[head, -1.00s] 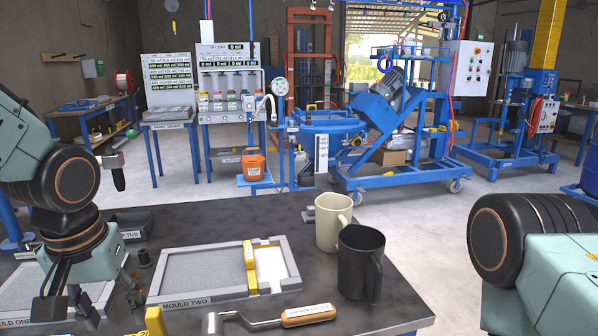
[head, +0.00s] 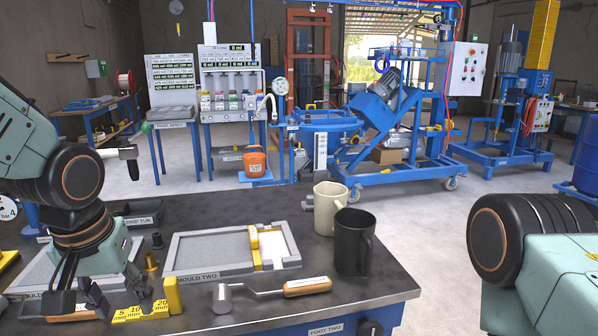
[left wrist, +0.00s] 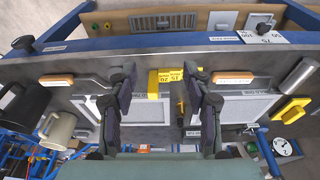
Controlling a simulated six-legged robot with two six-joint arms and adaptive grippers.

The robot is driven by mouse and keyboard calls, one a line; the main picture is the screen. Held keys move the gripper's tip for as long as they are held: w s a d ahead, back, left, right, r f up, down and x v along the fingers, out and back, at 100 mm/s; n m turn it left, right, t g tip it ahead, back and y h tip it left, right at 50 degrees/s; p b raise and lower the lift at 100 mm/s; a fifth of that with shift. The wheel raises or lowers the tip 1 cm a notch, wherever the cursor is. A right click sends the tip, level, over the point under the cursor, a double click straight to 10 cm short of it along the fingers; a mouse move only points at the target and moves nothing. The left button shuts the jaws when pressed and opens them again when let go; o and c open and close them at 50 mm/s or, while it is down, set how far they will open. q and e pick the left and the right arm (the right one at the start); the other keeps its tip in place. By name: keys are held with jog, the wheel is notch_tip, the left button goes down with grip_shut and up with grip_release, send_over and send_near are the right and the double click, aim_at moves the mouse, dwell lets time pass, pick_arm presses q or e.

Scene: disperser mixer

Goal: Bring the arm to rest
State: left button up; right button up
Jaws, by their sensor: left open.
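My left gripper (head: 100,300) is open and empty, low over the near left part of the dark table (head: 370,292). It hangs beside the yellow step gauge (head: 142,310) marked 5, 10 and 20. In the left wrist view the two fingers (left wrist: 162,80) are spread apart with nothing between them, and the yellow gauge (left wrist: 165,82) shows beyond. Whether a finger touches the gauge or the table I cannot tell. My right arm shows only as a link at the right edge of the head view; its gripper is outside the frame.
Mould two (head: 195,252) lies mid-table with a yellow bar (head: 253,246) across it. A cream mug (head: 326,209) and a black mug (head: 352,242) stand at its right. A wooden-handled tool (head: 305,287) lies in front. The drip tub (head: 140,216) is behind the left arm.

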pick_arm(q)
jog(key=w+d+t+h, duration=0.1)
jog(key=w+d+t, duration=0.15)
jog(key=w, duration=0.25)
jog(key=s+f+m+t, duration=0.15)
jog(key=s+f, duration=0.25)
jog(key=f, duration=1.3)
jog(key=s+f+g, duration=0.3)
jog(key=s+f, duration=0.5)
jog(key=s, duration=0.4)
jog(key=s+f+g, duration=0.3)
jog(key=s+f, duration=0.5)
jog(key=s, duration=0.5)
jog(key=shift+d+y, duration=0.25)
jog(key=shift+y, duration=0.15)
